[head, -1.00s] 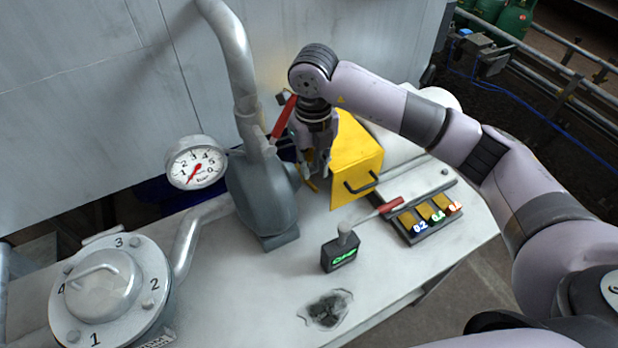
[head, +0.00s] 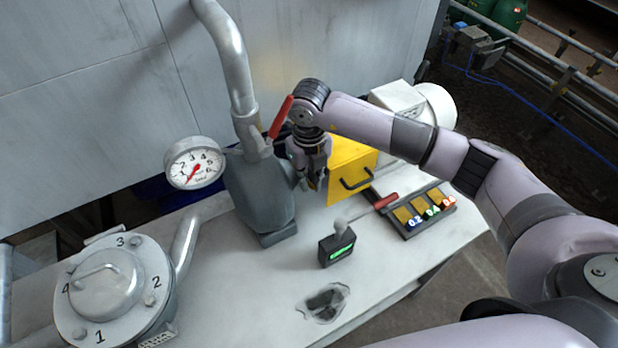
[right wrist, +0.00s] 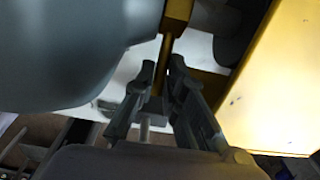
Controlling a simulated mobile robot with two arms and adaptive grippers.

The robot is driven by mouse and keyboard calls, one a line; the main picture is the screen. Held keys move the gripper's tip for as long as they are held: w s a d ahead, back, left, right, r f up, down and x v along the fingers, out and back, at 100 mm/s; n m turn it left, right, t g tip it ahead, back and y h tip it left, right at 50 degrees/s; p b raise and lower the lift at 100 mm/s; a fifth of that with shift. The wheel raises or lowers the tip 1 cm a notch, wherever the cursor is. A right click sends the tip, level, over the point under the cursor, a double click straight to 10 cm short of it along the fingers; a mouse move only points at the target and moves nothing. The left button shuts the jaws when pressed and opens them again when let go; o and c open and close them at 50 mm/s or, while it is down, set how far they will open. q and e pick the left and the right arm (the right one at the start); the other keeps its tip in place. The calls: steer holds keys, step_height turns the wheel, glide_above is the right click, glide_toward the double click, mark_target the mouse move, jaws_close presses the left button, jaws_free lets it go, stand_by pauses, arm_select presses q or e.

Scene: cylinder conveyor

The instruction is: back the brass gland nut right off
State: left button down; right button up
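The grey pump body (head: 262,200) stands on the bench under a pipe. In the right wrist view its rounded grey side (right wrist: 70,50) fills the upper left. A brass block (right wrist: 178,14) with a thin brass rod (right wrist: 167,48) shows ahead of my fingers; I cannot tell for sure which brass part is the gland nut. My right gripper (head: 313,182) points down between the pump and the yellow box. In the wrist view my right fingers (right wrist: 163,68) have a narrow gap with brass in line with it; contact is unclear. My left gripper is not in view.
The yellow box (head: 350,165) stands close on the gripper's right. A red lever (head: 281,118) rises beside the pipe. A pressure gauge (head: 194,163), a flanged cover (head: 110,290), a small dark device (head: 338,250) and a tray of tags (head: 405,226) surround it. The front bench is mostly clear.

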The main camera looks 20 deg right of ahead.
mark_target(313, 186)
jaws_close()
steer(key=shift+d+f+t+b, duration=0.1)
steer(key=shift+f+t+b, duration=0.3)
steer(key=shift+b, duration=0.45)
steer(key=shift+s+t+b, duration=0.15)
steer(key=shift+t+b, duration=0.15)
steer(key=shift+b, duration=0.15)
steer(key=shift+o, duration=2.2)
jaws_free()
steer(key=shift+r, duration=0.1)
step_height(313, 186, up, 12)
steer(key=s, duration=0.1)
steer(key=shift+s, duration=0.25)
steer(key=shift+d, duration=0.1)
